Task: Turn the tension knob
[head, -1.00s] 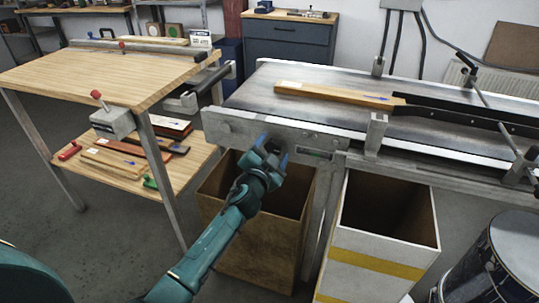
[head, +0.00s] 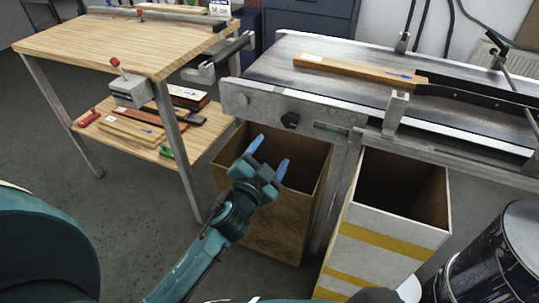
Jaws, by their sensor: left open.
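The tension knob (head: 290,120) is a small dark knob on the grey front side of the conveyor (head: 245,101), left of a small green-marked slot. It is in plain view with nothing on it. My left gripper (head: 270,156) is open and empty, with two blue fingertips pointing up and away. In the picture it is below and a little left of the knob, apart from it, over the opening of the brown bin. My right gripper does not show.
A brown open bin (head: 262,222) and a white bin with yellow stripes (head: 385,240) stand below the conveyor. A dark drum (head: 490,262) is at right. A wooden bench (head: 110,45) is at left. A wooden strip (head: 350,68) lies on the belt.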

